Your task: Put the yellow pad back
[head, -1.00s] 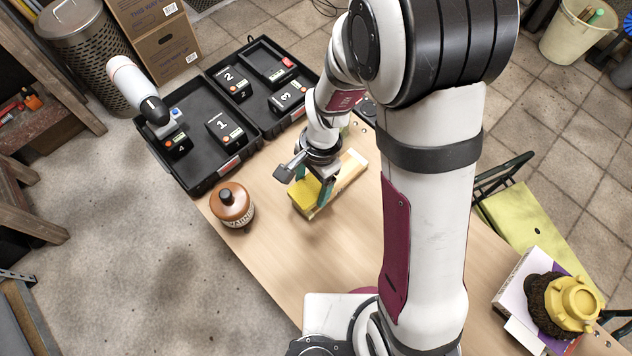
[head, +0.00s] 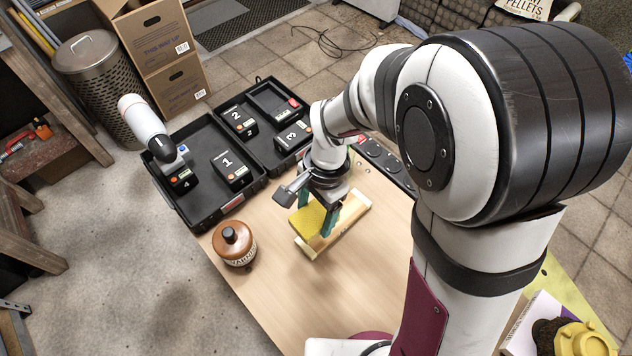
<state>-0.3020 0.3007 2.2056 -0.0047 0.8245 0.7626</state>
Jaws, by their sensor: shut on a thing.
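The yellow pad (head: 310,220) is between the teal fingers of my gripper (head: 318,212), over the workbench (head: 262,285). My gripper points down and is shut on the pad. A long pale wooden piece with light ends (head: 352,216) lies right beside and partly behind the pad and fingers. I cannot tell whether the pad touches the wooden piece or the bench. Part of the pad is hidden by the fingers and wrist.
A brown jar (head: 234,246) stands left of the pad. Behind it is an open black case (head: 205,206) with numbered black blocks and a white-and-black tool (head: 146,122). A dark strip with round sockets (head: 385,160) lies at the bench's far right edge. The bench front is clear.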

